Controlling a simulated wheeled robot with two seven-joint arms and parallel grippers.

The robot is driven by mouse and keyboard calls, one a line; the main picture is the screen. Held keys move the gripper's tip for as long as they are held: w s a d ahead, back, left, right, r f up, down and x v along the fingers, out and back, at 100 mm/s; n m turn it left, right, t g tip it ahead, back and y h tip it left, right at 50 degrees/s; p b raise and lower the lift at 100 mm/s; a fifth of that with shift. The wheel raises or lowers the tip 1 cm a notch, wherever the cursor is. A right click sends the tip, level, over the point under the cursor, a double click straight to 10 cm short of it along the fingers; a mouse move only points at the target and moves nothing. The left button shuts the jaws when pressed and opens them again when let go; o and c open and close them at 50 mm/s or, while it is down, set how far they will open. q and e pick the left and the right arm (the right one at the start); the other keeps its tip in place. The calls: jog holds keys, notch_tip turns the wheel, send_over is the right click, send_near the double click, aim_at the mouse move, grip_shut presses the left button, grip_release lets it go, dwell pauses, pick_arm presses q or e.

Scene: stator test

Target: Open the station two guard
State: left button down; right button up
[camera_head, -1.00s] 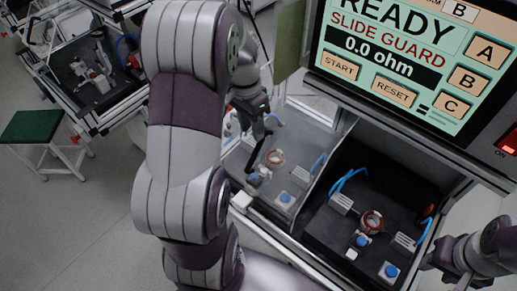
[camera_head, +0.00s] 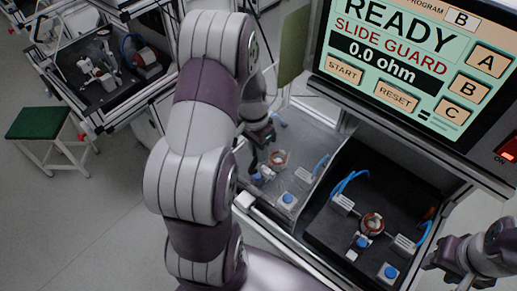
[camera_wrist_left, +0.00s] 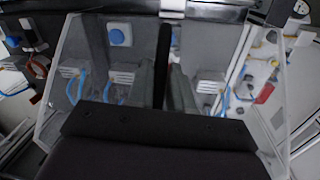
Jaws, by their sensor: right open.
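A hazy, see-through guard (camera_head: 308,148) covers the left bay of the station; its panel also shows in the left wrist view (camera_wrist_left: 62,98). Under it are a copper-coloured ring (camera_head: 278,158) and a blue button (camera_head: 287,199). My left gripper (camera_head: 259,163) is at the left side of this bay, partly behind my own arm. In the left wrist view its grey fingers (camera_wrist_left: 163,88) stand on either side of a dark upright bar; whether they touch it is unclear. My right gripper (camera_head: 441,263) is open at the right edge, beside the uncovered right bay.
The right bay (camera_head: 325,228) is black and holds a copper-coloured ring (camera_head: 372,223), blue hoses and a blue button (camera_head: 389,271). A screen (camera_head: 395,60) above reads READY, SLIDE GUARD. A green-topped stool (camera_head: 40,122) and another station (camera_head: 110,75) stand at left.

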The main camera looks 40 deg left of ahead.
pick_arm(q)
jog(key=shift+d, duration=0.1)
jog(key=s+d+p, duration=0.3)
jog(key=d, duration=3.1)
jog(key=shift+d, duration=0.4)
jog(key=c, duration=1.1)
grip_release()
jog(key=shift+d, duration=0.1)
notch_tip(320, 180, up, 13)
jog(key=a+b, duration=0.1)
jog(key=b, duration=0.2)
jog(key=shift+w+f, duration=0.2)
jog(key=shift+w, duration=0.05)
